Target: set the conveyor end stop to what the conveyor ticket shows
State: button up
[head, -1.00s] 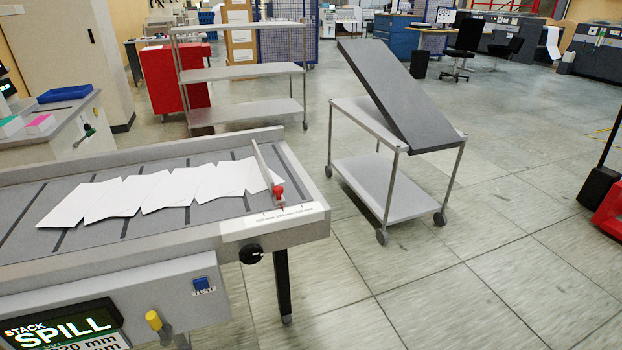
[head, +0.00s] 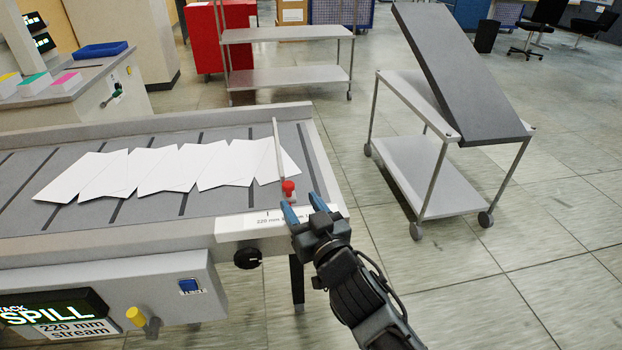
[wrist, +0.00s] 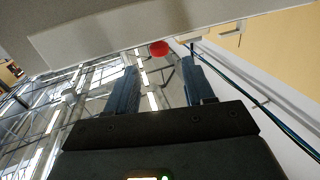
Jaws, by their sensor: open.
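The conveyor end stop (head: 278,155) is a thin upright plate near the right end of the grey conveyor (head: 60,222), with a red knob (head: 288,188) at its near end. The scale strip under the knob reads 220 mm at its left; my gripper hides part of it. The ticket (head: 72,329) on the conveyor's front reads 220 mm stream, below a lit SPILL display (head: 45,308). My gripper (head: 304,209) is open and empty, its blue fingertips just below the knob. In the wrist view the red knob (wrist: 158,48) shows ahead, between the fingers (wrist: 160,85).
White sheets (head: 165,168) lie fanned on the belt, left of the stop. A black dial (head: 248,258), a blue button (head: 189,286) and a yellow knob (head: 136,316) sit on the conveyor's front. A cart (head: 430,180) with a tilted grey board stands right; floor between is clear.

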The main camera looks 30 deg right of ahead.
aim_at(290, 189)
jog(key=w, duration=0.2)
jog(key=w+p, duration=0.1)
jog(key=w, duration=0.2)
jog(key=w+p, duration=0.1)
jog(key=w, duration=0.1)
jog(key=shift+w+d, duration=0.25)
jog(key=shift+w, duration=0.05)
grip_shut()
dwell(0.4)
